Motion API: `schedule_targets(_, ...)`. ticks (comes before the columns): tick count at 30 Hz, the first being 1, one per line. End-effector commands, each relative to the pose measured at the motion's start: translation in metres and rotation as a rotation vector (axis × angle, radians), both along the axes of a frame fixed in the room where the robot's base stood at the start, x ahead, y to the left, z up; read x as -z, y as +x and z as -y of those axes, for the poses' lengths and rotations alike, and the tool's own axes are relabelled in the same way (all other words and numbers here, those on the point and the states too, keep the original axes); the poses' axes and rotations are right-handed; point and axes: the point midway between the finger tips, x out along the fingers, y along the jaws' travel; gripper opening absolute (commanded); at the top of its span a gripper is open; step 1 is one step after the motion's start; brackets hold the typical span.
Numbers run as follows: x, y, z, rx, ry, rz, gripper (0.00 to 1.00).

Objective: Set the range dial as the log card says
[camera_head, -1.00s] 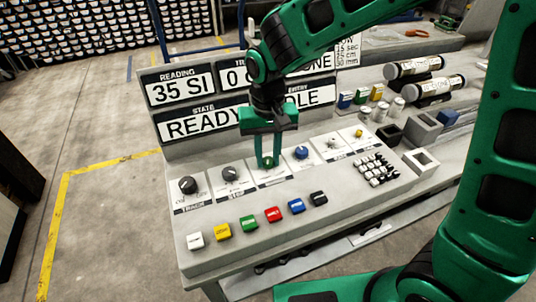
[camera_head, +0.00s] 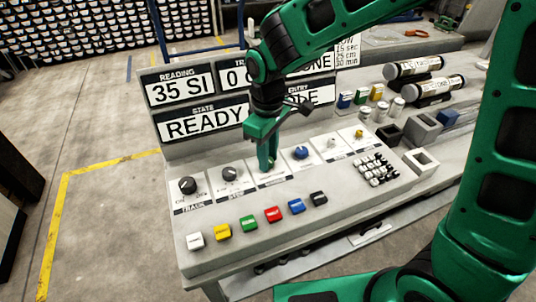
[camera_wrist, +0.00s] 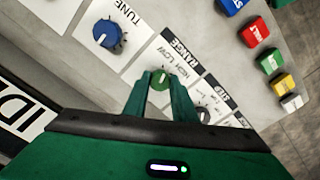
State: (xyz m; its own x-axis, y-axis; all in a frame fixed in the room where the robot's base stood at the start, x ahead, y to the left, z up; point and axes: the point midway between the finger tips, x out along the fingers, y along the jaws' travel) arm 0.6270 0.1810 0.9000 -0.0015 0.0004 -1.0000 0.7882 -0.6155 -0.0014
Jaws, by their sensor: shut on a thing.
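The range dial (camera_wrist: 161,79) is a small green knob with a pale pointer line, on a white plate marked RANGE with HIGH and LOW in the wrist view. My gripper (camera_wrist: 166,88) is shut on this knob, one finger on each side. In the head view my gripper (camera_head: 266,164) reaches down onto the console and hides the knob. The log card (camera_head: 348,50) stands at the right end of the display board, partly covered by my arm; its lines read in part 15 sec, 25 cm, 30 min.
The blue TUNE knob (camera_head: 301,152) and the dark STEP knob (camera_head: 230,173) flank the range dial closely. Coloured buttons (camera_head: 272,214) line the console front, and a keypad (camera_head: 375,170) lies to the right. The display board (camera_head: 205,126) rises behind.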

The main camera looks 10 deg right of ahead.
Motion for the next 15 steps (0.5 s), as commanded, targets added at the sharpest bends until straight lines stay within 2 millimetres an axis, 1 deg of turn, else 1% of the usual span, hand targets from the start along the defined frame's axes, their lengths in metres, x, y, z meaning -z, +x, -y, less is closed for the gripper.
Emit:
schedule_targets(1, -0.0001, 0.0016, 0.0034, -0.02, -0.004, 0.001, 0.02)
schedule_targets(7, -0.0001, 0.0021, 0.004, -0.11, -0.005, 0.001, 0.02)
schedule_targets(15, -0.0001, 0.0026, 0.0047, -0.16, -0.005, 0.001, 0.02)
